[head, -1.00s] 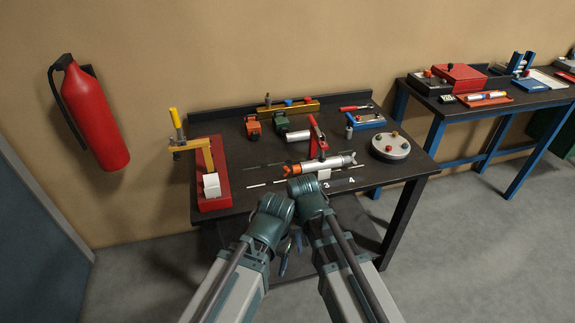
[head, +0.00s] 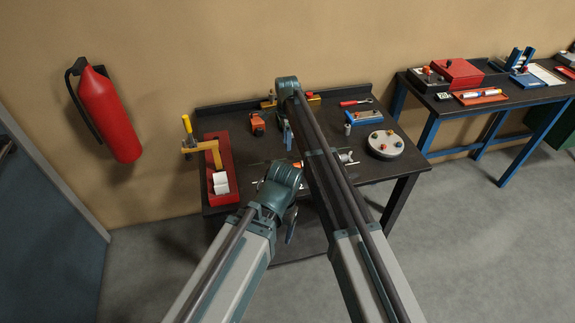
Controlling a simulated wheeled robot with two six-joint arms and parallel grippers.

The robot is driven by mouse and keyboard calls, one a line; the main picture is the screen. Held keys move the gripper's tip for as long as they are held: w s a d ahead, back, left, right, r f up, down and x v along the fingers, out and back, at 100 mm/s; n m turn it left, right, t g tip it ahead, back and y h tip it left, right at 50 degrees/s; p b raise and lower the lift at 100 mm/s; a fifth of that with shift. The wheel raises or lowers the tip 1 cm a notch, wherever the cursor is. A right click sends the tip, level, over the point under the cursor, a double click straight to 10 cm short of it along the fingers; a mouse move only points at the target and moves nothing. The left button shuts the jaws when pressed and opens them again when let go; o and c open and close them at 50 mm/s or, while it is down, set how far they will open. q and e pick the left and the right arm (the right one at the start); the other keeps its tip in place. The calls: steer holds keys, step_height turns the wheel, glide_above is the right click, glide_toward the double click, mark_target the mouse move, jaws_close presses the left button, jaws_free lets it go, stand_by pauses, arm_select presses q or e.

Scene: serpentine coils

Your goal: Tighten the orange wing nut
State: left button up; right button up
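I cannot single out the orange wing nut for certain. Small knobs sit on the round grey plate (head: 384,145), one of them orange, but their shape is too small to read. A yellow bar (head: 313,98) at the back of the bench is partly hidden behind my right wrist. My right gripper (head: 288,137) hangs below that wrist over the back middle of the bench, near an orange block (head: 257,124). My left gripper (head: 291,224) hangs below its wrist near the front edge. Whether either gripper is open or shut does not show.
A red base with a yellow-handled clamp (head: 188,136) stands at the bench's left. A blue tray (head: 364,117) and a red-handled tool (head: 354,102) lie at back right. My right forearm hides much of the bench middle. A second bench (head: 500,98) stands at right.

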step_height(320, 180, down, 14)
steer(key=b, duration=1.3)
steer(key=shift+b, duration=0.4)
steer(key=shift+r, duration=0.1)
jaws_close()
